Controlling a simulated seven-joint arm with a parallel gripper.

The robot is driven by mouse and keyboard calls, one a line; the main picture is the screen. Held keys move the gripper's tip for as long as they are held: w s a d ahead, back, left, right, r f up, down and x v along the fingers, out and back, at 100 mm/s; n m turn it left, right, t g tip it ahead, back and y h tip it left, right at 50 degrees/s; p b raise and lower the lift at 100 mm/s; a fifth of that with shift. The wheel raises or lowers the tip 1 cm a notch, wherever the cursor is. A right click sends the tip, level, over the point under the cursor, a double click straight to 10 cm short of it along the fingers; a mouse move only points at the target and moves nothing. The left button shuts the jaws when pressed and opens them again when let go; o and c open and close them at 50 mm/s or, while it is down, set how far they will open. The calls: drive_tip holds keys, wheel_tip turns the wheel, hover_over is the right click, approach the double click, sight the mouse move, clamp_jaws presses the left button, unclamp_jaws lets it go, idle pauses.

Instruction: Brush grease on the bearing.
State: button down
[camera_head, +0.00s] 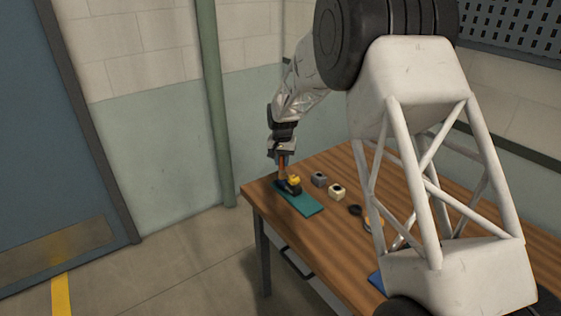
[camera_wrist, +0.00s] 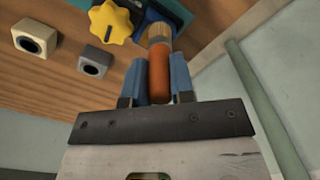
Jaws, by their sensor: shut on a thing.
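My gripper (camera_wrist: 160,85) is shut on an upright brush with an orange-red handle (camera_wrist: 158,72). The brush's tan lower end (camera_wrist: 158,32) points down toward the teal mat (camera_head: 304,208). In the head view, my gripper (camera_head: 281,155) is above the far left end of the table, and the brush handle (camera_head: 283,167) shows below it. A dark piece with a yellow star knob (camera_wrist: 110,22) is on the mat, close beside the brush tip. I cannot tell whether the brush touches it. A grey block with a round hole (camera_head: 319,179) and a cream one (camera_head: 337,191) stand nearby; which part is the bearing is unclear.
The wooden table (camera_head: 262,203) has a free left edge near the mat. A dark round-ended tool (camera_head: 356,211) lies right of the blocks. A blue item (camera_head: 377,281) is partly hidden behind my arm. A green pipe (camera_head: 216,110) runs up the wall behind.

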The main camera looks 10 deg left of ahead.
drive_tip(key=w+d+r, duration=0.3)
drive_tip(key=r, duration=0.5)
idle(0.8)
